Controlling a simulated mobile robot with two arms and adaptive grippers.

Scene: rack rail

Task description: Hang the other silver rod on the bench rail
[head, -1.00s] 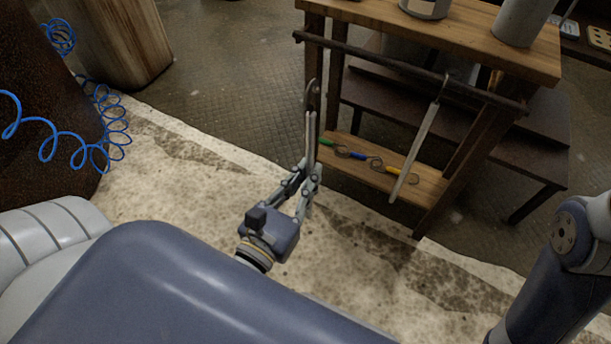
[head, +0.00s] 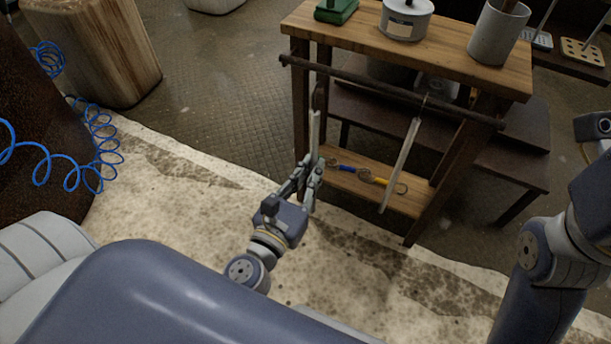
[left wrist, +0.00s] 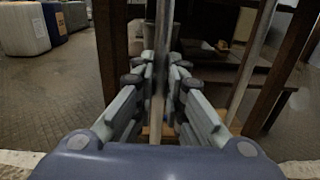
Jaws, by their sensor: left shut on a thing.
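My left gripper (head: 312,165) is shut on a silver rod (head: 314,130), which stands nearly upright with its dark top end close to the left part of the bench rail (head: 390,91). I cannot tell whether that top touches the rail. The held rod also runs up between the fingers in the left wrist view (left wrist: 161,60). Another silver rod (head: 401,165) hangs by a hook from the right part of the rail, slightly tilted; it shows right of the fingers in the left wrist view (left wrist: 251,65). My right gripper is not in view.
The wooden bench (head: 455,68) carries a green object (head: 336,11), a labelled can (head: 405,20) and a grey cup (head: 497,33). Its lower shelf (head: 405,200) holds blue and yellow-handled items. Rail between the rods is clear. Blue coiled hose (head: 100,150) lies left.

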